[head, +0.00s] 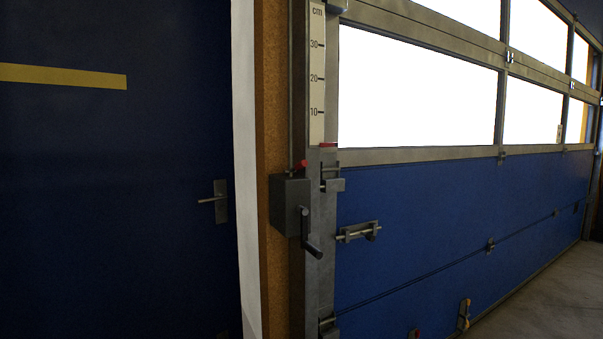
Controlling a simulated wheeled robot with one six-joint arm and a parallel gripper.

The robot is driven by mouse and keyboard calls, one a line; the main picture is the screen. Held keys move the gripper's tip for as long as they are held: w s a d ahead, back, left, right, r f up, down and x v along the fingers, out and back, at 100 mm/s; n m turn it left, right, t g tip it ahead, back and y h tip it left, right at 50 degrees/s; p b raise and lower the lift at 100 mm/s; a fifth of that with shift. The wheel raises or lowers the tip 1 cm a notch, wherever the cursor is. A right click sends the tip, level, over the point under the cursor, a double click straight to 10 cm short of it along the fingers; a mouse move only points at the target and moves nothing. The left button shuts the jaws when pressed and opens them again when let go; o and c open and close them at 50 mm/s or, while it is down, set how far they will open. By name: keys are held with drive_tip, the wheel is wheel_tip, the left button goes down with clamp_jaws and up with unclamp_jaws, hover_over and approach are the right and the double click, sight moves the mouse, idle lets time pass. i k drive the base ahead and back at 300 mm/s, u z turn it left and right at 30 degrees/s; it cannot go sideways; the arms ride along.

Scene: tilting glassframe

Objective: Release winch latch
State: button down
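A dark grey winch box (286,204) is mounted low on the metal post left of the big framed door. A crank handle (310,234) sticks out of its front, with its grip hanging down to the right. A small red lever (299,166) sits at the top of the box, where a thin cable or rod runs up; it looks like the winch latch. My gripper is not in view.
A blue sectional door with bright window panes (417,90) fills the right. A slide bolt (358,232) sits on its blue panel. A scale marked in cm (317,75) runs up the post. A dark blue door with a handle (214,200) is at left. Grey floor (545,300) is clear at lower right.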

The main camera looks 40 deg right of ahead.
sight(300, 165)
drive_tip(key=z, duration=1.55)
drive_tip(key=i, duration=0.65)
drive_tip(key=z, duration=0.85)
drive_tip(key=k, duration=1)
drive_tip(key=u, duration=1.1)
drive_tip(key=i, duration=0.25)
drive_tip(key=u, duration=0.05)
